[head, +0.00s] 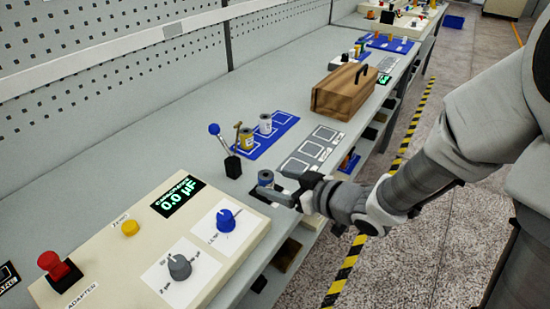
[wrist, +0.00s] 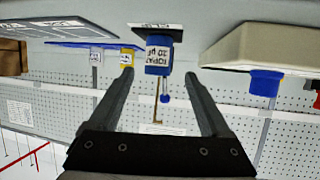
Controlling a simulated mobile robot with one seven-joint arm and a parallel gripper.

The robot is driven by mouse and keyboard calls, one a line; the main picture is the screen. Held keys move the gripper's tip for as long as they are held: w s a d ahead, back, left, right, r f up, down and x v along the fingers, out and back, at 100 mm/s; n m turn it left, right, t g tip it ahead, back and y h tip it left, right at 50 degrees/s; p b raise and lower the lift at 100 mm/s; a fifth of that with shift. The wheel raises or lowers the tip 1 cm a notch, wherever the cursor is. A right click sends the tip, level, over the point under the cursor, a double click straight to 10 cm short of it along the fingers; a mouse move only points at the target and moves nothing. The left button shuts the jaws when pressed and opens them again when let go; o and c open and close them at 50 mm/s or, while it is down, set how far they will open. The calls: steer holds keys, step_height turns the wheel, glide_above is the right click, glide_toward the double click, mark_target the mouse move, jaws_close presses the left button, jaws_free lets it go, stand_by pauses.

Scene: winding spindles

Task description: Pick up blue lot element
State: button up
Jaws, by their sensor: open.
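The blue lot element (wrist: 159,55) is a small cylinder with a white label reading 10 µF. It stands on a dark square plate (wrist: 150,28), upside down in the wrist view. In the head view the element (head: 265,178) shows a grey top and stands near the bench's front edge. My gripper (head: 278,184) is level with it, reaching in from the right. In the wrist view my gripper (wrist: 159,76) is open, with the element centred in the gap at or just beyond the fingertips. I see no finger touching it.
A lever with a blue ball (head: 215,130) stands behind the element. A yellow element (head: 246,138) and a white one (head: 266,124) stand on a blue mat (head: 284,121). A meter panel (head: 130,260) is at the near left. A wooden box (head: 340,92) lies farther back.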

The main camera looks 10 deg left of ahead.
steer(key=shift+b+x, duration=0.5)
steer(key=shift+x, duration=0.65)
steer(key=shift+b+x, duration=0.85)
steer(key=shift+x, duration=1.95)
steer(key=shift+w+r, duration=0.15)
steer(key=shift+r, duration=0.05)
jaws_close()
